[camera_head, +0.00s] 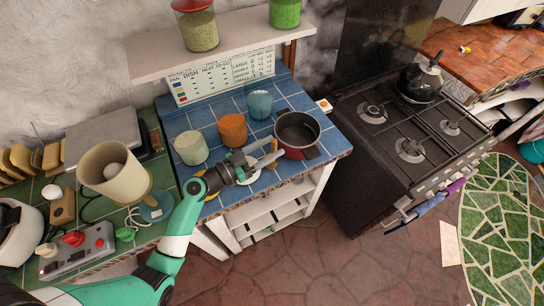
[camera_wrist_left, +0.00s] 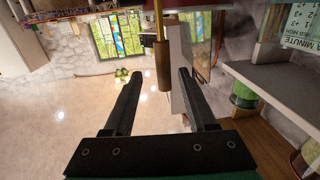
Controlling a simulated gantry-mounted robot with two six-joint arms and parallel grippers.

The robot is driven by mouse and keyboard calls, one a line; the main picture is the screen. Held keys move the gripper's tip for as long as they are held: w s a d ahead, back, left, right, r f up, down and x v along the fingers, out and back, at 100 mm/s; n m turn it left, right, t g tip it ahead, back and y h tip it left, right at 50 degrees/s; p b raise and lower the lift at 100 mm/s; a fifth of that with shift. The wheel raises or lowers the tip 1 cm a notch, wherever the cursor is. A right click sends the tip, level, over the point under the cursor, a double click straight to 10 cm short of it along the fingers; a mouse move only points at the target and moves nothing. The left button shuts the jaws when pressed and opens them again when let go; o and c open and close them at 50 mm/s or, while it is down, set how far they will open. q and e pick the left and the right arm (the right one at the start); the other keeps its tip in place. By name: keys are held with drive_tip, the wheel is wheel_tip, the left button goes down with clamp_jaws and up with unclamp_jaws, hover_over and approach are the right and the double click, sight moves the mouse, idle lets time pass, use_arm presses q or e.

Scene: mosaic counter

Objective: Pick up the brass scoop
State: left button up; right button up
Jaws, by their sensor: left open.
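My left gripper (camera_head: 272,151) is over the blue tiled counter, between the orange canister and the red pot. In the left wrist view its two black fingers (camera_wrist_left: 160,74) are spread apart. A brown handle with a thin brass-coloured rod, which looks like the brass scoop (camera_wrist_left: 163,62), shows between the fingertips with a gap on each side. Its bowl end is out of that view. In the head view the scoop is hard to make out behind the fingers. A pale dish (camera_head: 266,180) lies below the gripper. My right gripper is not in view.
A red pot (camera_head: 310,153) stands close right of the gripper. Orange (camera_head: 233,130), teal (camera_head: 260,104) and pale green (camera_head: 190,148) canisters stand behind and left. A jar shelf (camera_head: 150,67) overhangs the back. The stove (camera_head: 410,128) is to the right.

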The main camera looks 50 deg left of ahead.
use_arm(q)
drive_tip(key=w, duration=0.5)
drive_tip(key=shift+w+d, duration=0.1)
drive_tip(key=shift+w, duration=0.05)
clamp_jaws()
